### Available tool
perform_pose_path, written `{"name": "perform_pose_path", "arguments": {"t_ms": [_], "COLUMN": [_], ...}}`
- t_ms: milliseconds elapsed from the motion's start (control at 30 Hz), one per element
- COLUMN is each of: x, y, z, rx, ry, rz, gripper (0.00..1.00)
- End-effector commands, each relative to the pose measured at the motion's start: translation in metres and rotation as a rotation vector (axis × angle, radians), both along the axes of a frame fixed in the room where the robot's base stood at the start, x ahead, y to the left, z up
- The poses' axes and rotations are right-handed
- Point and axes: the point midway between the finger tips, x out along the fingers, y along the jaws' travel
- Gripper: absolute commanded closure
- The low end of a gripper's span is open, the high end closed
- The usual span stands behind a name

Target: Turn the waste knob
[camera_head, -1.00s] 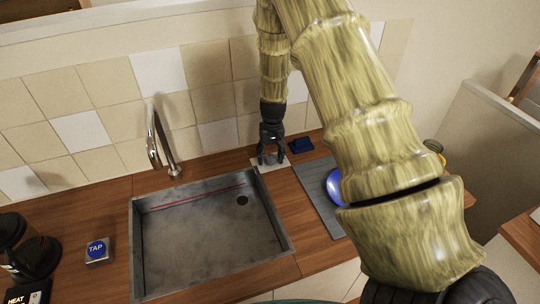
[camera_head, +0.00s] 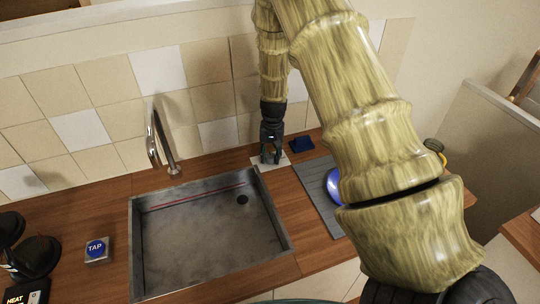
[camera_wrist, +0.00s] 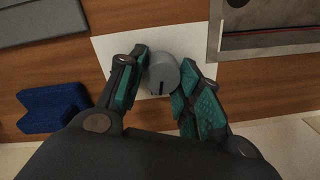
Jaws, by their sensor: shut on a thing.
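The waste knob (camera_wrist: 162,74) is a grey round knob with a dark line on its top. It sits on a white plate (camera_wrist: 108,48) on the wooden counter, which also shows at the back right of the sink in the head view (camera_head: 258,161). My gripper (camera_wrist: 160,84) is above the plate with a green-padded finger on each side of the knob, shut on it. In the head view my gripper (camera_head: 271,158) points down at the plate and hides most of the knob.
The grey sink (camera_head: 137,240) with a drain hole is left of the plate. A dark blue object (camera_head: 302,145) is close on the right. A grey board (camera_head: 316,188) with a blue round item (camera_head: 333,187) lies further right. A curved faucet (camera_head: 154,145) and TAP button (camera_head: 97,249) are left.

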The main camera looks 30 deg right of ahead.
Motion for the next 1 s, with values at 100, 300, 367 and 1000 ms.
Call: {"name": "perform_pose_path", "arguments": {"t_ms": [100,300,367,1000], "x": [0.0003,-0.0001,-0.0003,-0.0017], "y": [-0.0003,-0.0006,-0.0008,-0.0002], "z": [0.0001,0.0006,0.0007,0.0020], "rx": [-0.002,-0.002,-0.002,-0.002], "ry": [-0.001,-0.002,-0.002,-0.002], "rz": [-0.103,-0.294,-0.353,-0.958], "gripper": [0.90,0.90,0.90,0.89]}}
